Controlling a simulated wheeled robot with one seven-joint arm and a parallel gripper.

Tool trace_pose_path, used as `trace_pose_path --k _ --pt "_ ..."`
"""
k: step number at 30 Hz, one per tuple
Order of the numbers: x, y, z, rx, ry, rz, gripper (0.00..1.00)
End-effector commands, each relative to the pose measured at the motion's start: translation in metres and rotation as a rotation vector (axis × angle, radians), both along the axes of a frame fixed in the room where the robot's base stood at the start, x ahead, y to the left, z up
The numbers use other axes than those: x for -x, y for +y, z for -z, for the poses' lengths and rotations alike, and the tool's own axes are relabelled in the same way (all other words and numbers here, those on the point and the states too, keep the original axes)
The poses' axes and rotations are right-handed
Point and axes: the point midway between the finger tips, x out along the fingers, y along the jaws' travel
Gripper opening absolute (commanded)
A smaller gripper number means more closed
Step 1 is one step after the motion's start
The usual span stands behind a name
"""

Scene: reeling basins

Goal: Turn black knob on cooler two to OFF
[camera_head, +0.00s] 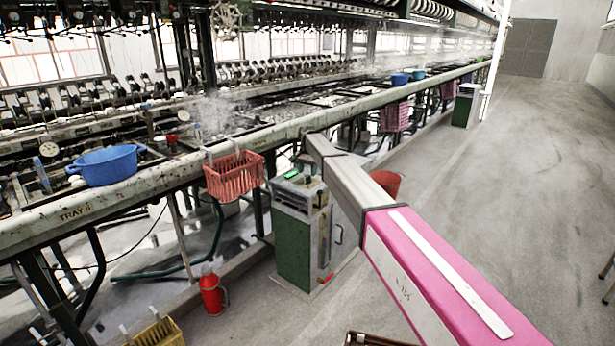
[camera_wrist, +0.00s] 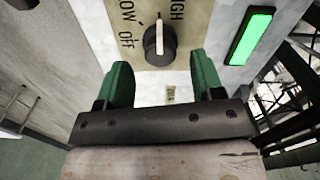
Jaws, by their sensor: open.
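The black knob (camera_wrist: 158,42) shows in the wrist view on a tan panel with the words LOW, OFF and HIGH. Its pale pointer is toward the top of the picture, not at the OFF word on its left. My gripper (camera_wrist: 160,66) is open, its two green fingers either side of the knob's line and just short of it, with nothing between them. In the head view the near cooler (camera_head: 294,245) is a grey and green box with a green light on top.
A lit green indicator (camera_wrist: 249,36) sits right of the knob. A red bucket (camera_head: 386,183) is behind my arm.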

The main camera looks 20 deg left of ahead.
Motion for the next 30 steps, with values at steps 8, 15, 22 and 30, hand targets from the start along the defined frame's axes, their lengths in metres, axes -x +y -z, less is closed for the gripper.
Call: trace_pose_path --k 8,15,22,30 --pt "0.000 0.000 0.026 0.000 0.000 0.000 0.61" --pt "0.000 0.000 0.026 0.000 0.000 0.000 0.55" --pt "0.000 0.000 0.026 -0.001 0.000 0.000 0.12" --pt "0.000 0.000 0.026 -0.001 0.000 -0.036 0.12"
